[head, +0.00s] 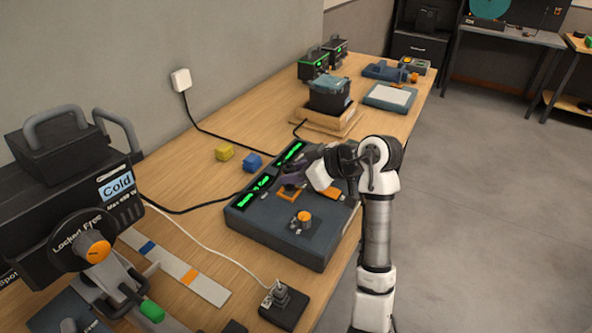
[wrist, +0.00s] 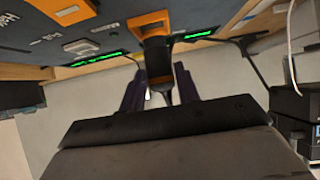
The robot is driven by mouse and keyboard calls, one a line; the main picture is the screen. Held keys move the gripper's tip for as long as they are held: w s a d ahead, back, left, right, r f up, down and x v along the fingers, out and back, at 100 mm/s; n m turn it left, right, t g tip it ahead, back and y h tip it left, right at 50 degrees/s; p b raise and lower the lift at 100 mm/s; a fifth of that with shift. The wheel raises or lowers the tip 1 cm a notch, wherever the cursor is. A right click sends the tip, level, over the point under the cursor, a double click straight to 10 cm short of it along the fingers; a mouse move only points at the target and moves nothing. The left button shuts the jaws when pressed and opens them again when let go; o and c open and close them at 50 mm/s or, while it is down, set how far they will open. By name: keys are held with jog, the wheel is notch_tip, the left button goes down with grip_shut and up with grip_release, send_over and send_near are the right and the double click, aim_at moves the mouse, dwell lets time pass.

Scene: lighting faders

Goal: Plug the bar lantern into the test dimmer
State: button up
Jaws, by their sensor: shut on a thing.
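The test dimmer looks to be the dark blue console (head: 285,228) on the bench, with green displays, orange parts and an orange knob. My gripper (head: 292,181) is over it; in the wrist view its two dark fingers (wrist: 159,88) are shut around a black plug-like piece (wrist: 158,60). An orange-edged socket or frame (wrist: 150,22) on the console lies right at that piece's far end; I cannot tell whether it is seated. A large black lantern (head: 75,205) labelled "Cold" stands at the left, with an orange knob marked "Locked" and "Free".
A black box (head: 284,306) with a plug and white cable sits at the front. Yellow (head: 224,153) and blue (head: 252,162) blocks lie behind the console. A wall socket (head: 181,80) feeds a black cable. A black unit (head: 329,94) stands on a wooden base farther back.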

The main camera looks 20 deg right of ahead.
jog(key=shift+f+p, duration=0.35)
jog(key=shift+f, duration=0.95)
dwell(2.1)
jog(key=o, duration=1.1)
jog(key=shift+o, duration=0.2)
jog(key=shift+r, duration=0.1)
jog(key=b+v, duration=0.2)
jog(key=v, duration=1.2)
